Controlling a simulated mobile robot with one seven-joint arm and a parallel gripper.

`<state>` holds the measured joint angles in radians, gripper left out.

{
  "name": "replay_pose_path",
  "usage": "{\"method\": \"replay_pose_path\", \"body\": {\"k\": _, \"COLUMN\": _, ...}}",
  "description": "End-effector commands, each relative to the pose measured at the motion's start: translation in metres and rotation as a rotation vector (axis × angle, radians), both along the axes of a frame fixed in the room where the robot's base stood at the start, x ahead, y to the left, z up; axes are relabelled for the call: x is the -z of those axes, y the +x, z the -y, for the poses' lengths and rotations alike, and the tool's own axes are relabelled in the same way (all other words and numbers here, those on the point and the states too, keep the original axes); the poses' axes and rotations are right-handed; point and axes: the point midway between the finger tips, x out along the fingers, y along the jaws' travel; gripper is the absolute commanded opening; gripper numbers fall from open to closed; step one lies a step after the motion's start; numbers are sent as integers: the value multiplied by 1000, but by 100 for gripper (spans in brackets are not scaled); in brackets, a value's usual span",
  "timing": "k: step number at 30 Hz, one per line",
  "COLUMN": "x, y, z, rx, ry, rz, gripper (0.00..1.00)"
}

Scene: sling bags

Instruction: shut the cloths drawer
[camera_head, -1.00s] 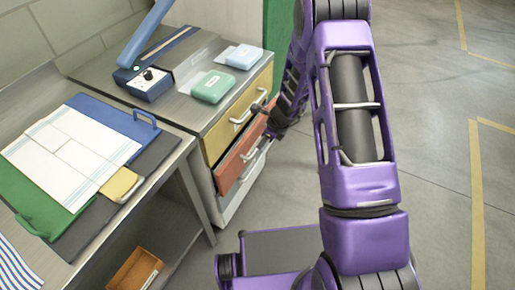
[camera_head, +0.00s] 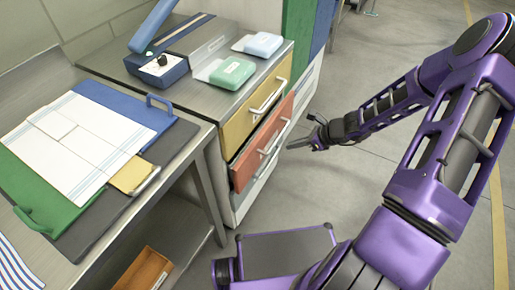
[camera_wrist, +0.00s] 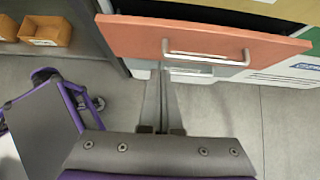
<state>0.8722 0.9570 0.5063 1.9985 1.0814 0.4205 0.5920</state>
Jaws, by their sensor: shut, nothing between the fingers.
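The orange-red drawer (camera_head: 262,145) is the middle one in the cabinet and stands partly open, its front out past the yellow drawer above. No label on it can be read, so I cannot confirm that it is the cloths drawer. In the wrist view its front (camera_wrist: 135,37) and silver handle (camera_wrist: 205,60) cross the top, with a dark opening behind. My gripper (camera_head: 289,146) is to the right of this drawer, apart from its front. In the wrist view my gripper (camera_wrist: 163,70) is shut and empty, pointing at the drawer's lower edge. The drawer's contents are hidden.
The yellow drawer (camera_head: 250,110) looks shut above, and a pale drawer (camera_head: 250,195) lies below. A worktable (camera_head: 190,150) stands at left. The floor at right is open.

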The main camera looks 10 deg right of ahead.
Motion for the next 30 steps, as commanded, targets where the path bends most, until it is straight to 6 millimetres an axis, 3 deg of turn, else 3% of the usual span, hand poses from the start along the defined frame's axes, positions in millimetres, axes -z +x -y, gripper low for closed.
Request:
{"method": "replay_pose_path", "body": {"k": 7, "x": 13, "y": 7, "z": -8, "rx": 1, "ry": 7, "rz": 9, "gripper": 0}}
{"method": "replay_pose_path", "body": {"k": 19, "x": 73, "y": 41, "z": -56, "rx": 0, "ry": 6, "rz": 8, "gripper": 0}}
{"method": "replay_pose_path", "body": {"k": 24, "x": 70, "y": 56, "z": -76, "rx": -1, "ry": 4, "rz": 10, "gripper": 0}}
{"method": "replay_pose_path", "body": {"k": 30, "x": 70, "y": 64, "z": -86, "rx": 3, "ry": 3, "rz": 9, "gripper": 0}}
